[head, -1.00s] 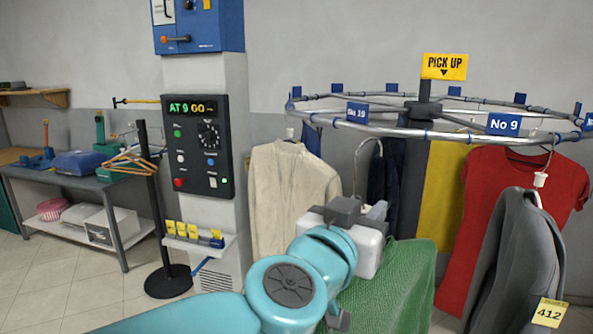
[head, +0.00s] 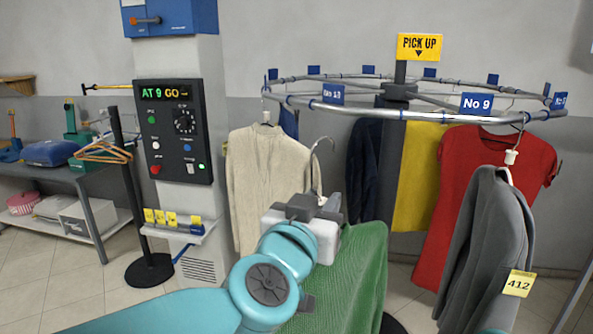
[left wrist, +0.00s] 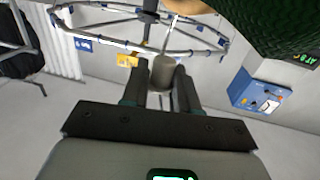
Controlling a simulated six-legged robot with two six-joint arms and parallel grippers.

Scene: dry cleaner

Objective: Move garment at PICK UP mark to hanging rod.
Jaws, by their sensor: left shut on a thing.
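A green garment (head: 352,270) hangs from a hanger whose bare hook (head: 322,150) points up, apart from the rail. My left gripper (head: 318,207) is shut on this hanger, in front of the round conveyor (head: 390,113). In the left wrist view a grey round piece (left wrist: 163,76) sits between the fingers, and dark green cloth (left wrist: 275,28) fills the upper right. The yellow PICK UP sign (head: 419,46) stands above the conveyor's hub. A grey garment (head: 482,250) with tag 412 (head: 518,284) hangs near plate No 9 (head: 477,103). My right gripper and a clear hanging rod are not visible.
A cream garment (head: 262,180) and a red shirt (head: 470,200) hang on the conveyor. A control panel (head: 173,132) reading AT 9 GO is on the column. A black post (head: 130,200) with wooden hangers (head: 103,150) stands left, beside a bench (head: 95,185).

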